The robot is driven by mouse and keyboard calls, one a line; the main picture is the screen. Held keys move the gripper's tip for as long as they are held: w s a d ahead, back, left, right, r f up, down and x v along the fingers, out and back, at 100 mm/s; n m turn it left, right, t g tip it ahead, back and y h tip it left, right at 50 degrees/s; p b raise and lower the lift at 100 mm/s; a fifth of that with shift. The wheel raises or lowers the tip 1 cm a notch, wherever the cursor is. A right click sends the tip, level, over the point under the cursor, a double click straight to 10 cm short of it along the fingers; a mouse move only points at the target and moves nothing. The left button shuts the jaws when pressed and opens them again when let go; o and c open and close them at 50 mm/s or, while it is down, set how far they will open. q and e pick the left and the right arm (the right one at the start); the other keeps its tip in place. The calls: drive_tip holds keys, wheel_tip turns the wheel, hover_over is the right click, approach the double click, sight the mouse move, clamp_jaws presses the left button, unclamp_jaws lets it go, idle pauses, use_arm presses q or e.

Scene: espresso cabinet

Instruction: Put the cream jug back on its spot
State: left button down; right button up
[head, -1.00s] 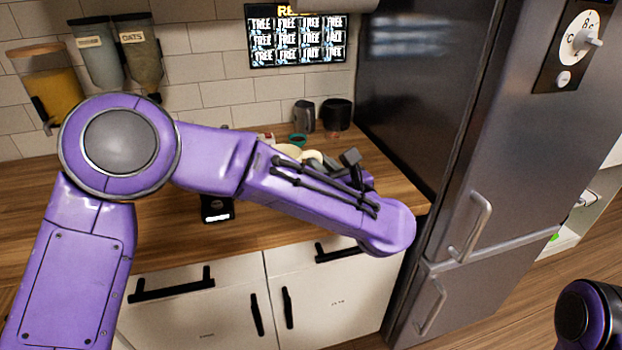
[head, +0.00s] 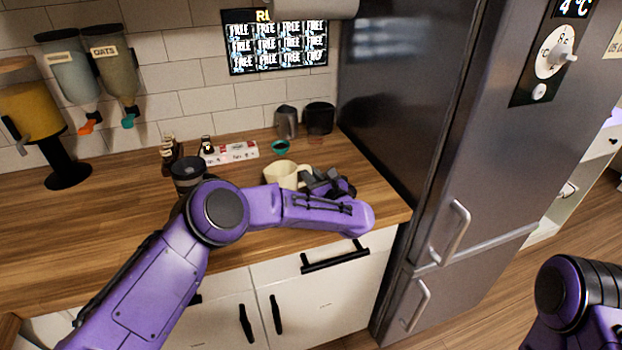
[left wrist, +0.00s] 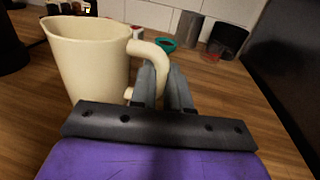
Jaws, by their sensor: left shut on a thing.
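The cream jug (head: 281,173) is a cream-coloured jug with a side handle, upright at the counter's right part. It fills the left of the left wrist view (left wrist: 90,55), its spout toward the left and its handle toward the gripper. My left gripper (head: 318,181) is at the jug's right side, shut on the handle, and in the left wrist view its dark fingers (left wrist: 165,85) close around the handle. The jug's base is hidden, so I cannot tell whether it touches the counter. My right gripper is not in view.
A dark cup (head: 188,175) stands left of the jug. Behind are a red and white box (head: 232,152), small bottles, a teal ring (head: 280,147), a steel pitcher (head: 287,122) and a black container (head: 319,118). The fridge (head: 430,130) bounds the right.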

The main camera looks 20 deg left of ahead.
use_arm(q)
drive_tip(key=shift+f, duration=1)
drive_tip(key=shift+f, duration=0.15)
drive_tip(key=c, duration=1)
unclamp_jaws()
drive_tip(key=shift+r, duration=0.25)
drive_tip(key=b+v, duration=0.4)
drive_tip(key=v, duration=0.7)
drive_tip(key=shift+s+d+f, duration=0.15)
drive_tip(key=shift+s+d, duration=0.1)
drive_tip(key=shift+d, duration=0.05)
drive_tip(key=shift+s+d, duration=0.1)
